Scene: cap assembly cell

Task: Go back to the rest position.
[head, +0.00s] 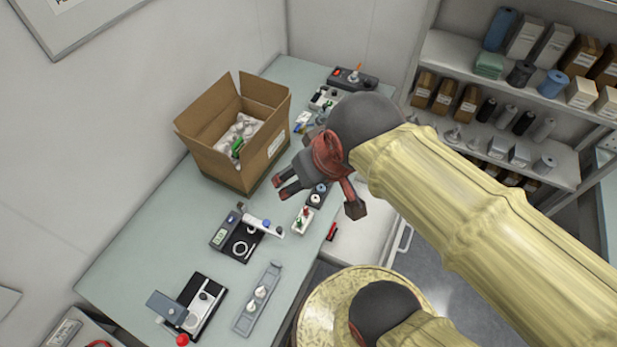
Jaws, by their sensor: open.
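My gripper (283,183) is in the middle of the head view, at the end of my arm, which comes in from the right. Its dark fingers are spread apart and I see nothing between them. It hangs over the right edge of the pale green table (150,235), beside the open cardboard box (225,150). My arm's wrist hides part of the table's far right side.
The box holds white packing and a green item. Small devices (237,240) and (192,305) stand on the near table. A grey tray (258,298) holds white pieces. More small items line the right edge. A stocked shelf (450,60) stands at right.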

